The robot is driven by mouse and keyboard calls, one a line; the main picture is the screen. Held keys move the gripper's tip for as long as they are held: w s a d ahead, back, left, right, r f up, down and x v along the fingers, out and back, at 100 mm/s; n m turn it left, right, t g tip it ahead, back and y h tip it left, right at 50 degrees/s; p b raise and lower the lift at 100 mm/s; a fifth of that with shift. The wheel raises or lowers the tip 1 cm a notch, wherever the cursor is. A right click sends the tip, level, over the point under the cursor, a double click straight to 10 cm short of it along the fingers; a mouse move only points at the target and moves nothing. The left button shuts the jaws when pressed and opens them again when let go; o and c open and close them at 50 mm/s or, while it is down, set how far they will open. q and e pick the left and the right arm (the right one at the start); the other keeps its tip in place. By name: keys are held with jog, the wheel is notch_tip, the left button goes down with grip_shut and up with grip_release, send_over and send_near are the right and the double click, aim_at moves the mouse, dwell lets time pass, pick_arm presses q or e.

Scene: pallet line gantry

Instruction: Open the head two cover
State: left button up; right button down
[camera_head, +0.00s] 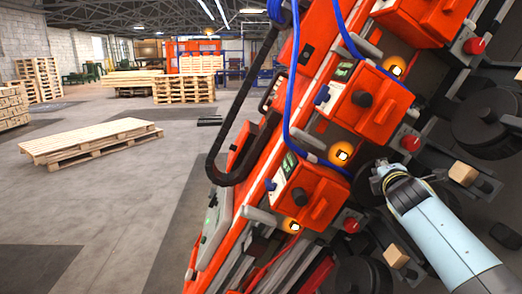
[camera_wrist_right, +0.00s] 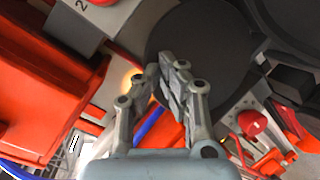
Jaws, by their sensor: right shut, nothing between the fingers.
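Several orange box-like covers with black knobs and bar handles line the slanted orange machine. The middle one (camera_head: 370,105) is in the head view, and another (camera_head: 312,193) is below it. In the right wrist view, a large orange cover (camera_wrist_right: 35,85) fills the left side. A grey plate marked "2" (camera_wrist_right: 78,14) is above it. I cannot tell for certain which cover in the head view is head two. My right gripper (camera_head: 378,168) is shut and empty, below and right of the middle cover, apart from it. Its fingers also show in the wrist view (camera_wrist_right: 167,68). My left gripper is not seen.
Red buttons (camera_head: 411,143) and black discs (camera_head: 487,118) sit along the machine's right side, close around my right gripper. Wooden blocks (camera_head: 463,173) are nearby. Blue hoses (camera_head: 292,75) hang over the machine. A pallet stack (camera_head: 92,142) and open floor are at left.

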jog(key=shift+w, duration=0.1)
jog(key=p+v, duration=0.5)
jog(key=v, duration=0.4)
dwell(1.9)
jog(key=shift+a, duration=0.1)
